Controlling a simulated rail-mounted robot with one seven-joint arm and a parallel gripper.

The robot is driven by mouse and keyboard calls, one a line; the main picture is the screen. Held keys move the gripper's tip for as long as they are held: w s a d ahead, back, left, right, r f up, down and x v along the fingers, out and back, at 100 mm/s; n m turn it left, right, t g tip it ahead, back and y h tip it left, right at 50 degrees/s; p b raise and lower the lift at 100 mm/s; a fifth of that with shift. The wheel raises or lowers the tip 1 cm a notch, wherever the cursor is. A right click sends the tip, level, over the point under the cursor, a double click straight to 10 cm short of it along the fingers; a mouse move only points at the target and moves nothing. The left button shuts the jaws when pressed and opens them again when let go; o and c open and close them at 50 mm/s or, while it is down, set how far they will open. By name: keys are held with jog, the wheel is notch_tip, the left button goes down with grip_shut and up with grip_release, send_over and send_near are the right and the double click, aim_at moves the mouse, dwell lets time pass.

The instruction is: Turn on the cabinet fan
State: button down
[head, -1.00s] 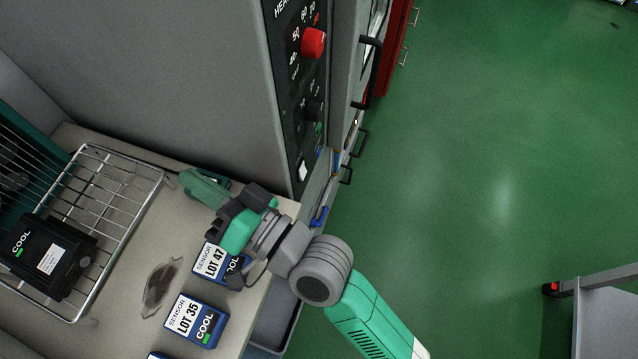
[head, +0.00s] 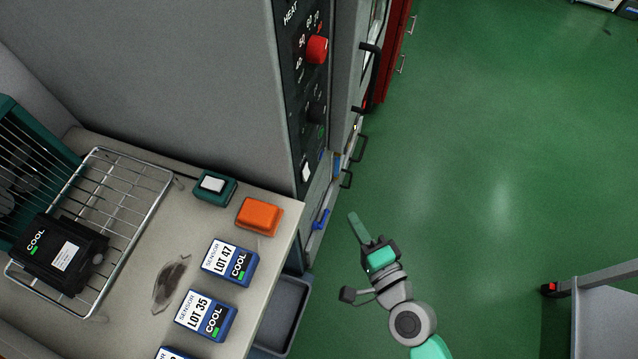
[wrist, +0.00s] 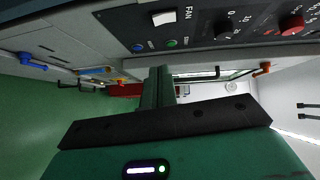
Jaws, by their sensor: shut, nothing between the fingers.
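The cabinet's dark control panel (head: 308,90) faces right in the head view. Its white fan rocker switch (head: 306,172) is low on the panel. In the wrist view the switch (wrist: 164,18) sits beside the label FAN, at the top of the picture. My gripper (head: 354,216) is over the green floor to the right of the cabinet, below and right of the switch and apart from it. Its green fingers (wrist: 158,88) are together and empty in the wrist view. I cannot tell from these frames which way the rocker is pressed.
A red heat knob (head: 317,49) and a dark knob (head: 316,112) stick out above the switch. A black door handle (head: 372,72) and a blue lever (head: 320,219) also project. Sensor boxes (head: 228,262) and a wire rack (head: 160,212) occupy the bench.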

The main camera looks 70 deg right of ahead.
aim_at(306, 172)
jog(key=w+a+p+x, duration=0.1)
jog(key=w+a+x, duration=0.1)
jog(key=x, duration=1)
jog(key=shift+p, duration=0.4)
jog(key=shift+w, duration=0.1)
